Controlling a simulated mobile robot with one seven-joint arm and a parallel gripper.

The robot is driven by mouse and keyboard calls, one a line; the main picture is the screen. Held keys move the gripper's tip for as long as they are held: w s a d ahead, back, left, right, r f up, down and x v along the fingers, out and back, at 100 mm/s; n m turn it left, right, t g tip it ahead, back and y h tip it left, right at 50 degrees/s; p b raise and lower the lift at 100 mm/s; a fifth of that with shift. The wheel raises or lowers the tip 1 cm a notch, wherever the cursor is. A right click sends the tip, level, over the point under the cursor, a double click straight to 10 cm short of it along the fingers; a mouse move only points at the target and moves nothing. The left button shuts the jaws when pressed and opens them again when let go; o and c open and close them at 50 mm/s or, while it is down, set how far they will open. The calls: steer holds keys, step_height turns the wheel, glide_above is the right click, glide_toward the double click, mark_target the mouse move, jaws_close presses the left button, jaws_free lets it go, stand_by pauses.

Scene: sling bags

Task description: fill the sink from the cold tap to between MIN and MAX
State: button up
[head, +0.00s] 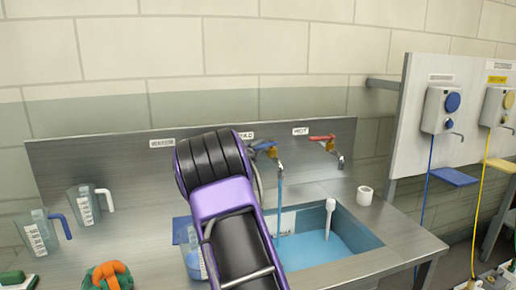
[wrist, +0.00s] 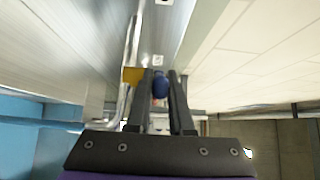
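The steel sink (head: 374,243) holds blue water (head: 318,250). A blue stream (head: 280,205) runs into it from the cold tap (head: 276,153). A pale panel (head: 286,222) shows on the sink's back wall; I cannot read any MIN or MAX marks. The hot tap (head: 322,138) has a red lever and shows no stream. In the head view my arm hides my gripper. In the wrist view my gripper (wrist: 161,80) has its fingers either side of the blue lever end (wrist: 160,86); whether they grip it is unclear.
A white standpipe (head: 330,212) stands in the sink. A white cup (head: 365,195) stands right of it. Jugs (head: 84,206) stand at the left of the counter, near an orange and green item (head: 108,275). Wall dispensers (head: 442,108) hang at the right.

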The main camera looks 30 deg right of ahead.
jaws_close()
steer(key=shift+w+a+r, duration=0.1)
stand_by(1.0)
